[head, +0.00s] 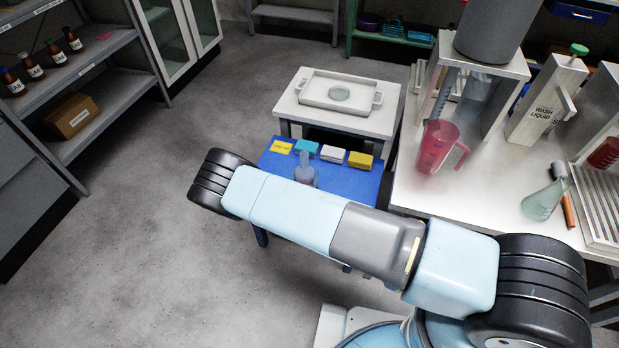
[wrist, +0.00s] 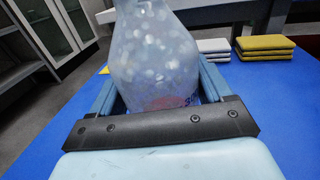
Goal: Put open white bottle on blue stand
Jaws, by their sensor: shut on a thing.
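The bottle (wrist: 155,50) is pale, translucent and speckled, with a wide body; a red and dark mark shows low on it. My gripper (wrist: 158,88) is shut around its body, one finger on each side. In the head view the bottle (head: 304,170) is upright with a narrow neck, in front of the blue stand (head: 362,189). The blue stand top (wrist: 280,125) also spreads on both sides of my gripper in the wrist view. The bottle's base is hidden, so I cannot tell if it touches the top. My arm hides part of the stand in the head view.
A white table (head: 290,108) with a tray (head: 368,98) stands behind. A bench (head: 430,205) with a red jug (head: 436,148) is right.

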